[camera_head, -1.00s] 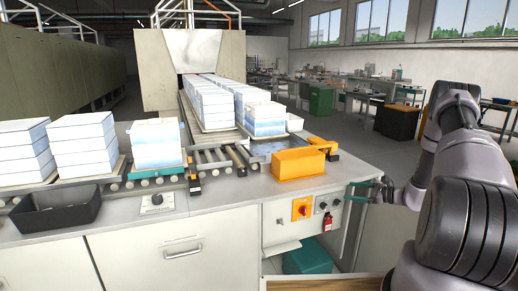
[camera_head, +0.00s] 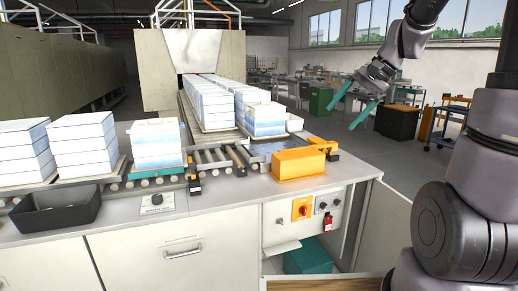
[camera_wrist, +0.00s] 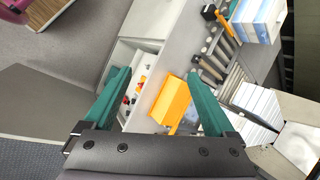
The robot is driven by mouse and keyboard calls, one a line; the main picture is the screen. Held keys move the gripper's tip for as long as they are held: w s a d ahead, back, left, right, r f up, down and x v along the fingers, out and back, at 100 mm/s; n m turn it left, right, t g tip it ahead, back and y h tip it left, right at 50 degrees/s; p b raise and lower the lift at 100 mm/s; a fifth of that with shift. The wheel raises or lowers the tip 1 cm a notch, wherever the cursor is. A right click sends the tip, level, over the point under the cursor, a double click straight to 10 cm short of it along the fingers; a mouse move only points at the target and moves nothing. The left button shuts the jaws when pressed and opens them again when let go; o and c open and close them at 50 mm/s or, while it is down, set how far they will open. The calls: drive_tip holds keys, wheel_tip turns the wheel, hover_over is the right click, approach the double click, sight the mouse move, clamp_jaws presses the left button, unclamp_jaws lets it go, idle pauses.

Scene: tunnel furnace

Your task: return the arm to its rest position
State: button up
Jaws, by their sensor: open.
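My gripper (camera_head: 352,105) is raised in the air at the upper right of the head view, above and to the right of the counter. Its two teal fingers are apart with nothing between them, and they also show in the wrist view (camera_wrist: 160,95). My arm reaches up the right side of the head view, bent, with its upper links cut off by the top edge. The gripper touches nothing.
The counter (camera_head: 228,190) carries a yellow box (camera_head: 298,163), a black tray (camera_head: 55,208) and rollers with stacked white blocks (camera_head: 157,143). A cabinet door (camera_head: 385,225) stands open below on the right. The furnace (camera_head: 190,52) is behind. Air around the gripper is clear.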

drive_tip(key=s+r+n+t+h, duration=0.2)
drive_tip(key=s+r, duration=0.1)
drive_tip(key=s, duration=0.5)
drive_tip(key=s+d+r+n+t+h, duration=0.1)
drive_tip(key=s+r+n+t+h, duration=0.1)
drive_tip(key=s, duration=0.5)
drive_tip(key=shift+s+r, duration=0.35)
drive_tip(key=shift+r, duration=0.45)
drive_tip(key=shift+d, duration=0.1)
idle(0.9)
